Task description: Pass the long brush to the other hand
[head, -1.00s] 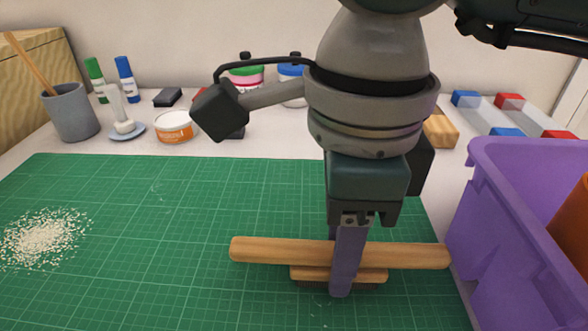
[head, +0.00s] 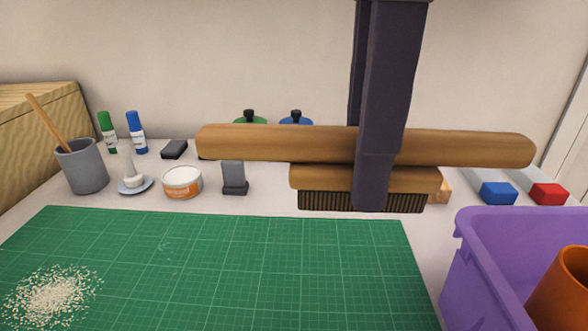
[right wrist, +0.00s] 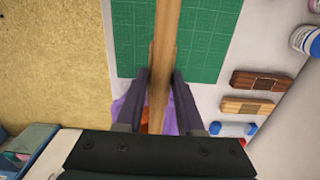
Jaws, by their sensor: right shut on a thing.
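The long brush (head: 265,143) has a wooden handle and a shorter wooden block with dark bristles underneath. My right gripper (head: 372,195) is shut on it right of the handle's middle, and holds it raised, roughly level, close to the head camera. In the right wrist view the brush handle (right wrist: 164,60) runs between the two fingers of my right gripper (right wrist: 160,85). My left gripper is not in view.
A green cutting mat (head: 240,265) with a pile of pale grains (head: 50,295) lies on the table. A purple bin (head: 490,235) holding an orange cup (head: 560,295) stands at right.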

